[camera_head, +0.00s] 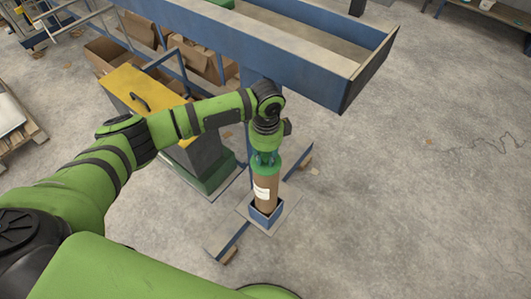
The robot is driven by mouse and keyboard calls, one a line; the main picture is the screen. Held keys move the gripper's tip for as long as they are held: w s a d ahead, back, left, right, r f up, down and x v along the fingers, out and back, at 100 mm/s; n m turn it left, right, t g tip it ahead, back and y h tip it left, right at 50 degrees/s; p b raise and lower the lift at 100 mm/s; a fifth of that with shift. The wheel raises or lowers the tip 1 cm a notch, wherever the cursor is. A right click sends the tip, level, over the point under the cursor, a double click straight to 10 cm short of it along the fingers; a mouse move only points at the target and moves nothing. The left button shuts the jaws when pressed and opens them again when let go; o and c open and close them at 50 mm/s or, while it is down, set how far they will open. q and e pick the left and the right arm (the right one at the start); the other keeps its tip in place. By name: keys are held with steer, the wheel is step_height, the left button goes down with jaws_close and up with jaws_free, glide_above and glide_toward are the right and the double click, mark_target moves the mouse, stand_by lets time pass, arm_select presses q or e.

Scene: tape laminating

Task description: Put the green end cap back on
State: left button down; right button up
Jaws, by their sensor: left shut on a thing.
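A brown cardboard tube (265,198) with a white label stands upright in a small blue square holder (266,215) near the middle of the view. A green end cap (267,162) is at the tube's top. My left gripper (266,154) points down from above and is shut on the green end cap. The cap is in line with the tube and appears to touch its top; whether it is fully seated cannot be told. The fingertips are partly hidden by my arm and the cap. My right gripper is not in view.
A blue trough (372,68) stands on a blue frame behind the tube. A green and grey cabinet with a yellow top (126,83) is left of it. Cardboard boxes (192,55) lie behind the cabinet.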

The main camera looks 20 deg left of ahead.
arm_select(q)
steer(key=shift+p, duration=0.4)
stand_by(0.6)
stand_by(0.3)
steer(key=shift+c, duration=2.4)
jaws_free()
step_height(320, 180, up, 5)
steer(key=p, duration=0.5)
steer(key=shift+f, duration=0.1)
steer(key=shift+r+p, duration=0.9)
steer(key=shift+r, duration=0.15)
jaws_close()
